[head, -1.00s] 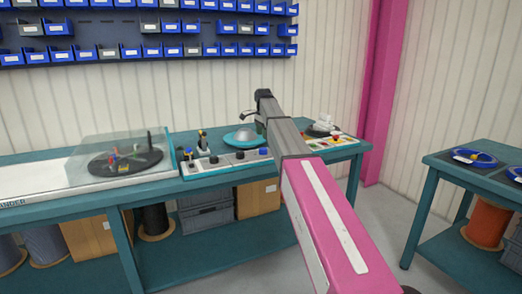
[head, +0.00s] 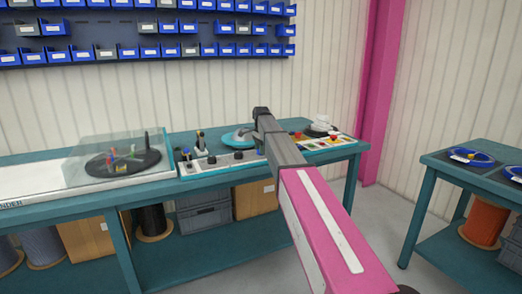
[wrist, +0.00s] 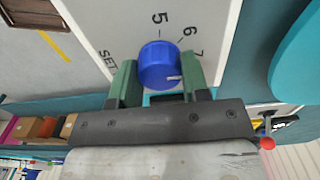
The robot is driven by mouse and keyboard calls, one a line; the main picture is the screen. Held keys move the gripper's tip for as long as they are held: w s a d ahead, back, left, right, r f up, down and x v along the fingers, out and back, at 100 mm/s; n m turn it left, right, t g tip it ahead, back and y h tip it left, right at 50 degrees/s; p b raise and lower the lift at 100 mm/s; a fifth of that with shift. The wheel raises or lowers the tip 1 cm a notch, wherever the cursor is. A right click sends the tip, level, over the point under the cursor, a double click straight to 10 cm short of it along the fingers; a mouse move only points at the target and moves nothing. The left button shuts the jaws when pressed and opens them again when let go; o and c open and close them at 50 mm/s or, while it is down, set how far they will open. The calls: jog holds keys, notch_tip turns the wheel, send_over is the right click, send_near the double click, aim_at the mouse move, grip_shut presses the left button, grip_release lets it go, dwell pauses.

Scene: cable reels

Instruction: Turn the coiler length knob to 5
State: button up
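The blue length knob (wrist: 160,65) sits on the white coiler panel (wrist: 110,25) in the wrist view. The printed numbers 5, 6 and 7 curve around its upper right, and lettering starting "SET" is at its left. The knob's white mark points right, on the 7 side and away from the 5. My gripper (wrist: 160,72) has one green finger on each side of the knob, very close to it. I cannot tell whether the fingers press on it. In the head view my arm hides the knob and the gripper; part of the panel (head: 198,172) shows left of it.
A teal bench (head: 160,192) carries the panel. A turntable under a clear cover (head: 120,150) stands at left and a pale blue dish (head: 238,137) behind the panel. Another panel with coloured buttons (head: 315,141) is at right. A second teal table (head: 470,172) stands farther right.

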jog(key=shift+c, duration=1.3)
jog(key=n, duration=0.3)
jog(key=shift+n, duration=0.4)
jog(key=n, duration=0.3)
jog(key=shift+n, duration=0.3)
jog(key=n, duration=0.4)
jog(key=shift+n, duration=2.2)
